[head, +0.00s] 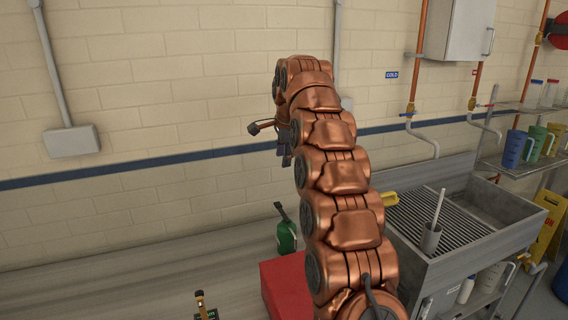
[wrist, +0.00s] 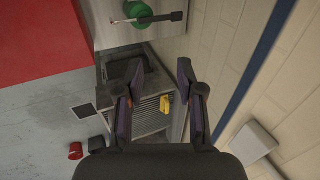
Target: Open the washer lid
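I cannot make out a washer lid for certain in either view. A red box-like body (head: 285,288) stands low in the middle of the head view, partly hidden by my arm. A red flat surface also fills the upper left of the wrist view (wrist: 40,35). My gripper (wrist: 159,66) is open and empty, its two dark fingers spread apart. In the head view it is mostly hidden behind my arm, high in front of the wall. It touches nothing that I can see.
A green bottle (head: 286,234) with a dark spout stands on the grey worktop (head: 130,275). A ribbed metal sink (head: 460,225) holding a grey cup with a brush (head: 432,236) is at right. Shelves with jugs (head: 514,148) stand beyond. A wall box (head: 70,142) is at left.

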